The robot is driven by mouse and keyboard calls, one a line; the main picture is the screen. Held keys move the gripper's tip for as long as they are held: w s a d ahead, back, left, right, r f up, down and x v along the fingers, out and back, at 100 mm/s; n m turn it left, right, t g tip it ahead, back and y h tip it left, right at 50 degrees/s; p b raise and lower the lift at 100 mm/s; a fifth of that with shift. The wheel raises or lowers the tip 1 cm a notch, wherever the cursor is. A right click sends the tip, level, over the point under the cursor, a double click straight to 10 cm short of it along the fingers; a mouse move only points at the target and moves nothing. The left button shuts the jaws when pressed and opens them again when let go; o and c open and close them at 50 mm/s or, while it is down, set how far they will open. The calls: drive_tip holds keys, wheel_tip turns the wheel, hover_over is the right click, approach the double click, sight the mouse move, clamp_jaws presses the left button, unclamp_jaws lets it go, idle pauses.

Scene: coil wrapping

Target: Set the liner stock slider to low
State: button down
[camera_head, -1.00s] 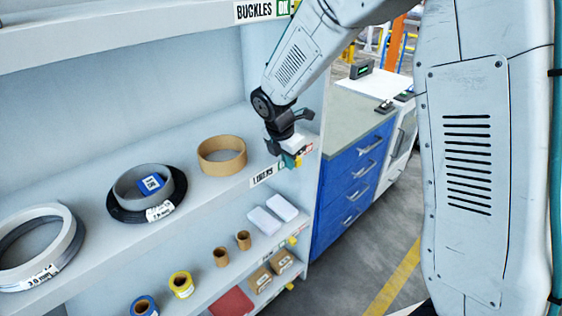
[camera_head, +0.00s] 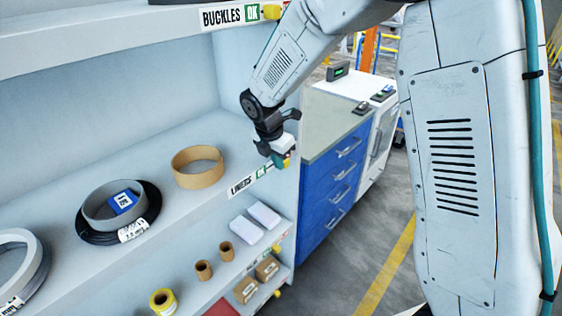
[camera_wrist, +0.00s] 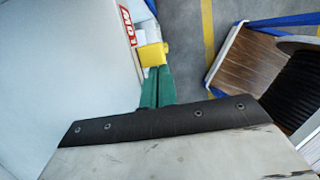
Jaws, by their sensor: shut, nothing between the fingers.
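The liner stock slider is a yellow knob on the shelf's front edge. In the wrist view the yellow knob (camera_wrist: 152,55) sits just beside the lower end of a red label reading LOW (camera_wrist: 127,20). My gripper (camera_head: 283,162) is at the right end of the liners label (camera_head: 243,186), whose green OK field shows. Its green fingertips (camera_wrist: 157,86) are shut with nothing between them and appear to touch the knob in the wrist view. In the head view the gripper largely hides the knob and the red field.
Coils of strapping (camera_head: 117,212) and a tan ring (camera_head: 198,167) lie on the liner shelf. The buckles label (camera_head: 222,17) is above, with a yellow knob (camera_head: 272,12). A blue drawer cabinet (camera_head: 330,175) stands right of the shelf.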

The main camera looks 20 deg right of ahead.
drive_tip(key=s+a, duration=0.1)
drive_tip(key=a, duration=0.2)
drive_tip(key=shift+s, duration=0.4)
drive_tip(key=v, duration=1)
drive_tip(key=shift+s+a, duration=0.15)
drive_tip(key=shift+s, duration=0.05)
drive_tip(key=s+d+r+m, duration=0.2)
drive_tip(key=s+d+m, duration=0.2)
drive_tip(key=s+m, duration=0.4)
drive_tip(key=s+d+r+m+y, duration=0.1)
drive_tip(key=s+d+m, duration=0.4)
drive_tip(key=s, duration=0.8)
drive_tip(key=s+d+r+m+y, duration=0.1)
drive_tip(key=s+d+r+m, duration=0.3)
drive_tip(key=s+m, duration=0.7)
drive_tip(key=shift+d, duration=0.45)
